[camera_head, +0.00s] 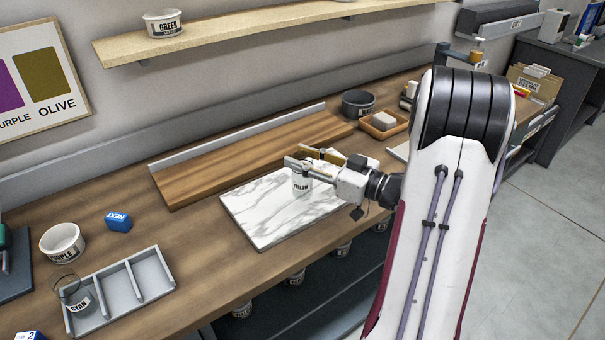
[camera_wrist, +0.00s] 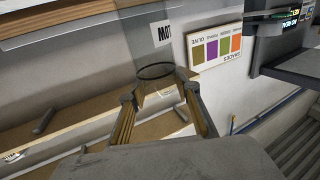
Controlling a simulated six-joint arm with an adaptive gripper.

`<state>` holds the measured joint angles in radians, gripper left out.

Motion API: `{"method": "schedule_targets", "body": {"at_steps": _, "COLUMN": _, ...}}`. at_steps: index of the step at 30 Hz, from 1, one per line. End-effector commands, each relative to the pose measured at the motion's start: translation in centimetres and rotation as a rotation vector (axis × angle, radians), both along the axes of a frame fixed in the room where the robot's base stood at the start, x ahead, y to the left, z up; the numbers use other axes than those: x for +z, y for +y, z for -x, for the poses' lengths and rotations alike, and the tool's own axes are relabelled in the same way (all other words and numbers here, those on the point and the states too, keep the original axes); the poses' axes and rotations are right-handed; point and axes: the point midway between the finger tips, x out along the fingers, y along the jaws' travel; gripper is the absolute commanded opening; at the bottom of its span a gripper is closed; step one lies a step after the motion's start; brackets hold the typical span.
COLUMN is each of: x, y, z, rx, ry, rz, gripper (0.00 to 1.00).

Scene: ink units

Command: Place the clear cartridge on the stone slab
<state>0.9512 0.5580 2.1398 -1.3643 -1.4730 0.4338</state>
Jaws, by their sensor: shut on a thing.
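My gripper (camera_head: 308,164) is shut on a clear cartridge with a white label reading YELLOW (camera_head: 301,186). In the wrist view my gripper (camera_wrist: 160,100) has its fingers on either side of the see-through cartridge (camera_wrist: 157,86), whose dark round rim shows. The cartridge is upright over the middle of the stone slab (camera_head: 262,225), which is white with grey veins. I cannot tell whether its base touches the slab. My fingers hide its upper part in the head view.
A wooden board (camera_head: 225,170) lies behind the slab. At left are a grey divided tray (camera_head: 140,268) with a see-through CYAN cartridge (camera_head: 80,302), a PURPLE cup (camera_head: 62,243) and a blue NEXT box (camera_head: 118,221). A dark bowl (camera_head: 358,103) and wooden dish (camera_head: 378,131) stand behind right.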

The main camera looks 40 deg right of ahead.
Motion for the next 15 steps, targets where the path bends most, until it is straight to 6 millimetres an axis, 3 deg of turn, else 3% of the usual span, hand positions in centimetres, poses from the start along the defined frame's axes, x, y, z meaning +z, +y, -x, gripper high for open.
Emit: {"method": "schedule_targets", "body": {"at_steps": 15, "x": -0.82, "y": 0.0, "z": 0.0, "rx": 0.0, "ry": -0.001, "rz": 0.0, "gripper": 0.0}}
